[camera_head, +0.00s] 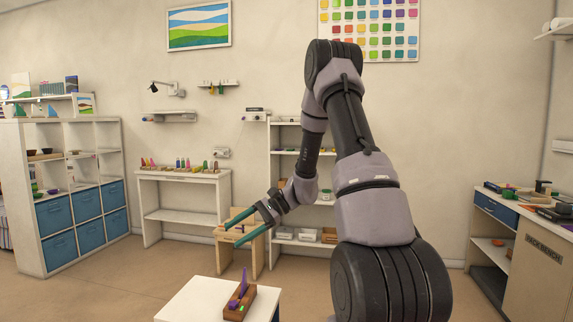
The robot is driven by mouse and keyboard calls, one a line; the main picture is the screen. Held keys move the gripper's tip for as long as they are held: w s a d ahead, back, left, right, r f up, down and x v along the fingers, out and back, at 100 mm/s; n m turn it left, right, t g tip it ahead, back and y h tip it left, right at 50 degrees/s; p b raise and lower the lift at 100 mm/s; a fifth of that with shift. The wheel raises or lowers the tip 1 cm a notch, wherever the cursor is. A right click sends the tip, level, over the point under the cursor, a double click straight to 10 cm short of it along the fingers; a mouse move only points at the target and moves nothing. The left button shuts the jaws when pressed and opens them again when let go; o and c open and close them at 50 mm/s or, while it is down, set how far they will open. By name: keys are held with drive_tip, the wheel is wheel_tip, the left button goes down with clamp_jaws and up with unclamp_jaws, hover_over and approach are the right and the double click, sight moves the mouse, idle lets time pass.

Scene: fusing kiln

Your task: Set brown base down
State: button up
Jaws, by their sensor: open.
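The brown base (248,298) is a small wooden block on the white table (188,308) at the bottom of the picture. A purple upright piece (243,284) stands in it, and a small green piece shows at its front. My gripper (230,237) has two teal fingers spread apart with nothing between them. It appears above the base in the picture, clear of it and pointing left. I cannot tell the exact height or depth between them.
A small wooden stool or stand (239,262) is behind my gripper. A white bench (180,182) with colored pieces stands at the back wall. Shelves with blue bins (55,218) are on the left, and a workbench (540,248) is on the right. The floor at left is clear.

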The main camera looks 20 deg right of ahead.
drive_tip(key=s+d+r+n+t+h, duration=0.2)
drive_tip(key=s+r+n+t+h, duration=0.1)
drive_tip(key=s+r, duration=0.8)
drive_tip(key=s+d+r+n+t+h, duration=0.3)
drive_tip(key=s+r+h, duration=0.4)
drive_tip(key=s+r, duration=0.4)
drive_tip(key=shift+d+r+n+t+h, duration=0.25)
drive_tip(key=shift+r+n+t, duration=0.2)
drive_tip(key=shift+n, duration=0.45)
idle(0.6)
